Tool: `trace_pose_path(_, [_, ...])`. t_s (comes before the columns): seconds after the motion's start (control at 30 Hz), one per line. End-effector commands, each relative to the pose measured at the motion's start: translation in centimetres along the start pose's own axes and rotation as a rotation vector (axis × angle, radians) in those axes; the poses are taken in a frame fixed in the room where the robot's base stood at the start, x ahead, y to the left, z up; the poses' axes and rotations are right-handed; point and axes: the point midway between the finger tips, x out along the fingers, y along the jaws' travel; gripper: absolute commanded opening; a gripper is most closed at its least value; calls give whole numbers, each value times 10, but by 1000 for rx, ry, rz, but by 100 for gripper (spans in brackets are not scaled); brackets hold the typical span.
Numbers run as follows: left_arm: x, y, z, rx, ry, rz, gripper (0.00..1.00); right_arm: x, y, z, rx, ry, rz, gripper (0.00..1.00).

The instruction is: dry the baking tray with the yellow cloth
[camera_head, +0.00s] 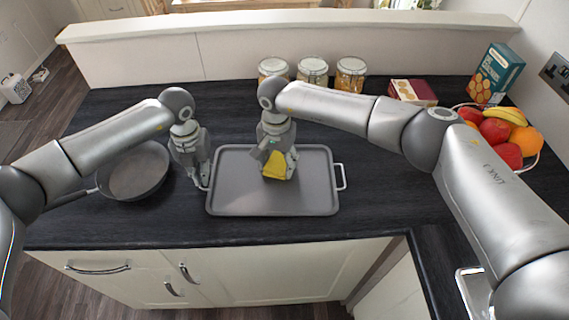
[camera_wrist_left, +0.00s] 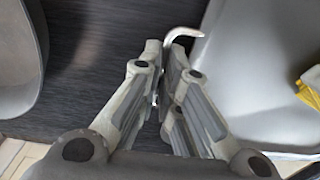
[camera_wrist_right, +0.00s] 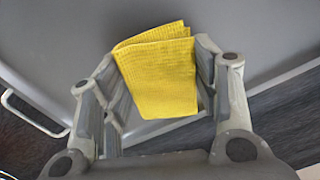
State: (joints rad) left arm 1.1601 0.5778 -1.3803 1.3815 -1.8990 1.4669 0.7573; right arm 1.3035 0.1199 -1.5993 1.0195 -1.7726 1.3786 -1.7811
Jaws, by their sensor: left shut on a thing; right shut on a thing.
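The grey baking tray (camera_head: 310,185) lies flat on the dark worktop, with a white handle at each short end. My left gripper (camera_head: 200,184) is shut on the tray's left handle; the handle's curved end (camera_wrist_left: 185,34) shows at the fingertips in the left wrist view.
A dark frying pan (camera_head: 135,172) stands left of the tray, close to my left gripper. Several glass jars (camera_head: 312,70), a dark red box (camera_head: 413,91), a cracker box (camera_head: 494,72) and a fruit basket (camera_head: 533,160) stand behind and to the right. Worktop right of the tray is clear.

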Motion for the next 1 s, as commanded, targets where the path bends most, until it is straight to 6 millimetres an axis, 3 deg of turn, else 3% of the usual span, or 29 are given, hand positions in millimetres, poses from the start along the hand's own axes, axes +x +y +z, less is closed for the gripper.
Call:
trace_pose_path(0.37, [0,-1,0,2,0,-1,0,1,-14,2,-3,0,-1,34])
trace_pose_path(1.0, [-1,-1,0,2,0,-2,0,0,-48,30,-1,0,0,34])
